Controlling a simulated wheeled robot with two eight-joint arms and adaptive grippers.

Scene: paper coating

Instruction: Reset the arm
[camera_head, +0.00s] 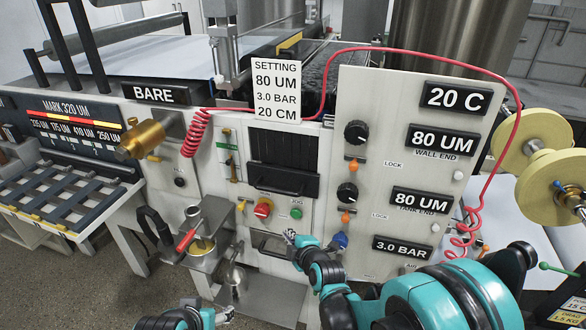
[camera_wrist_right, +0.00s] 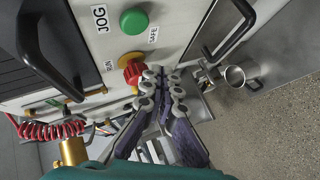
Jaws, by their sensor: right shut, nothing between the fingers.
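My right arm reaches in from the lower right in the head view. Its gripper (camera_head: 290,237) is in front of the machine panel, below the green jog button (camera_head: 296,213) and the red knob (camera_head: 263,208). In the right wrist view the two fingers of my right gripper (camera_wrist_right: 164,76) are together, with nothing between them. Their tips appear close to the red knob (camera_wrist_right: 131,69); whether they touch it I cannot tell. The green button (camera_wrist_right: 134,21) is above it. My left gripper (camera_head: 227,313) shows only in part at the bottom edge, and its fingers are not clear.
The panel carries readouts, black dials (camera_head: 356,132) and a blue knob (camera_head: 340,241). A coiled red hose (camera_head: 195,135) arches over it. A metal cup (camera_head: 202,247) stands on a shelf left of my right gripper. A slotted rack (camera_head: 62,190) is at the left.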

